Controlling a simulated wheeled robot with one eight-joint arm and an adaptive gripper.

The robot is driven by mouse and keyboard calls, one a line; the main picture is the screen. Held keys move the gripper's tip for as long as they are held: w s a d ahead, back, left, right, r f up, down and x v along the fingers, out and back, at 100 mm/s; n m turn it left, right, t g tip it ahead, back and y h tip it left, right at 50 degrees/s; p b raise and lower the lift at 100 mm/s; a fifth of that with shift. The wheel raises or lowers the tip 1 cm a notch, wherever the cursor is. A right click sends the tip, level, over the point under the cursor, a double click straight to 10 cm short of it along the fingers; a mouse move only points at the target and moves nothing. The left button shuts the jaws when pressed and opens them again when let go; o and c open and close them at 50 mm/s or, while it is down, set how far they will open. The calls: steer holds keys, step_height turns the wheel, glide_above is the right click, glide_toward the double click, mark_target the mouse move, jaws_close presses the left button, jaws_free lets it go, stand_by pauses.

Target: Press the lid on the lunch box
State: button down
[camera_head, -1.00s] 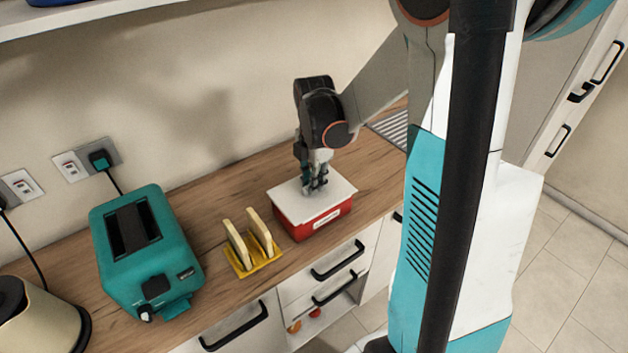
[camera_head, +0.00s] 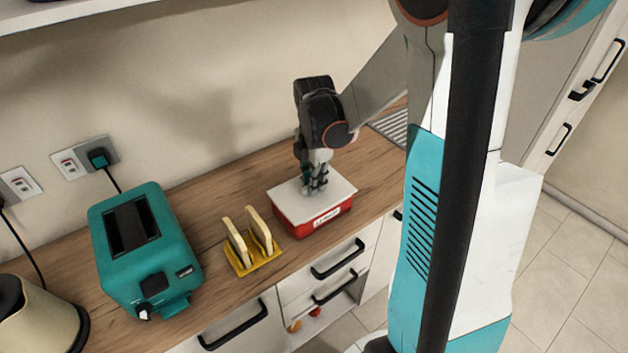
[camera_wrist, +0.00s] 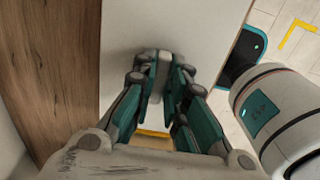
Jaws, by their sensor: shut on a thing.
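The red lunch box (camera_head: 316,230) stands on the wooden worktop, with a label on its front side. The white lid (camera_head: 338,189) lies flat over its top; I cannot tell whether it is fully seated all round. My gripper (camera_head: 318,190) points down at the middle of the lid. In the wrist view, my gripper (camera_wrist: 163,88) has its fingers close together on a small pale grip piece on the lid (camera_wrist: 205,30). The fingers hide most of that grip piece. The far edge of the box is hidden from the head view.
A yellow rack (camera_head: 252,258) with two upright bread slices stands just left of the box. A teal toaster (camera_head: 144,245) is farther left, with a cream kettle (camera_head: 40,318) at the corner. Drawers (camera_head: 325,275) lie below the front edge. The worktop behind the rack is clear.

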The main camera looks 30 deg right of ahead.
stand_by(0.3)
steer(key=c, duration=1.5)
jaws_free()
steer(key=shift+c, duration=0.2)
steer(key=o, duration=0.5)
steer(key=shift+r+p, duration=2.5)
steer(key=shift+r, duration=1)
